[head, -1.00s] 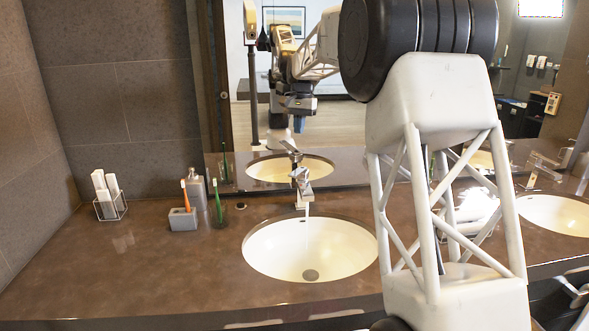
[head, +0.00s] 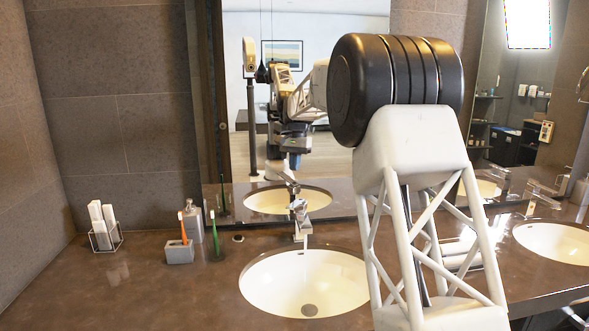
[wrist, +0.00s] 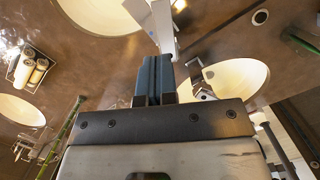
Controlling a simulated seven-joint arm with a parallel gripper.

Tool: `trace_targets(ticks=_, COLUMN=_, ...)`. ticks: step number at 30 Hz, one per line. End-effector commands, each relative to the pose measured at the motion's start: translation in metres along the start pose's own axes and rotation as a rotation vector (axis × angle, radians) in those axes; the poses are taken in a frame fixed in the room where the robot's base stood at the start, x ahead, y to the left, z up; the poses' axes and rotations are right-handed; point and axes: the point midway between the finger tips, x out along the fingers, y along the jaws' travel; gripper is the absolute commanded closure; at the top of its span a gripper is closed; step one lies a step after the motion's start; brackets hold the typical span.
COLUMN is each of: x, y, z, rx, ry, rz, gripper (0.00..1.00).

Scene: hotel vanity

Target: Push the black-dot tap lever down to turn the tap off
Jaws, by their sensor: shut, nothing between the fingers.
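The chrome tap (head: 301,222) stands behind the near basin (head: 305,283), with its lever (head: 298,206) on top. A thin pale streak below the spout looks like running water, but it is faint. I cannot make out a black dot on the lever. In the wrist view the tap (wrist: 163,28) is just beyond the tips of my gripper (wrist: 152,60). My gripper's blue fingers are together and hold nothing. I cannot tell whether they touch the tap. In the head view the gripper shows only in the mirror.
The mirror (head: 330,150) rises behind.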

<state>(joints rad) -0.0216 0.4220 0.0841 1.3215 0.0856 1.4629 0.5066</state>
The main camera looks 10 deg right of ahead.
Motion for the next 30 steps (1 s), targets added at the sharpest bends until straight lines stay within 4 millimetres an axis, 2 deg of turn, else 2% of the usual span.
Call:
trace_targets(ticks=21, x=0.101, y=0.0, z=0.0, rx=0.0, ry=-0.001, rz=0.001, gripper=1.0)
trace_targets(ticks=30, x=0.124, y=0.0, z=0.0, rx=0.0, ry=0.0, rz=0.0, gripper=1.0)
